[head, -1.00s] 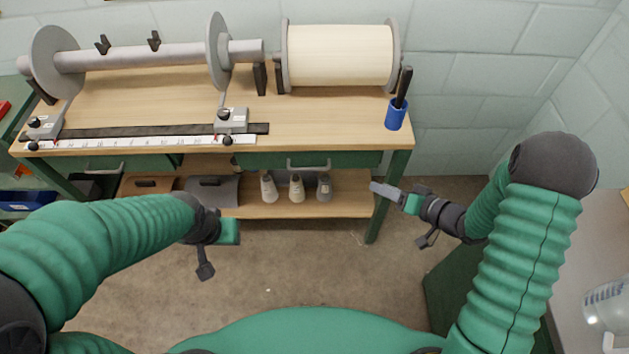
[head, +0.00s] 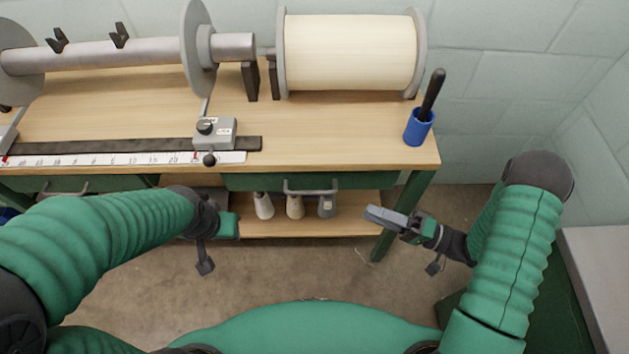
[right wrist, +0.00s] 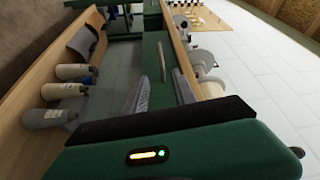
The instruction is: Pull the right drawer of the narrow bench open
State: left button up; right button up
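The narrow bench (head: 330,150) has a wooden top and green frame. Its right drawer (head: 262,182) has a green front under the top and looks shut. A grey bar handle (head: 311,190) is on that front; it also shows in the right wrist view (right wrist: 161,62). My right gripper (head: 384,217) is right of the handle and nearer me, apart from it, pointing left. Its two fingers look spread and empty in the right wrist view (right wrist: 163,95). My left gripper (head: 228,226) is left of the handle and nearer me; its fingers are hidden.
A cream-wound roller (head: 350,52), a grey flanged beam (head: 130,57) and a blue cup (head: 418,128) with a dark-handled tool stand on the top. Cones (head: 295,206) stand on the lower shelf. A green bench leg (head: 408,200) is behind my right gripper. A grey surface (head: 600,265) is at right.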

aim_at(315, 191)
jog(key=b+x, duration=0.2)
jog(key=x, duration=1.3)
jog(key=shift+a+r+b, duration=0.1)
jog(key=shift+a+b, duration=0.25)
jog(key=shift+d, duration=0.1)
grip_shut()
dwell(0.3)
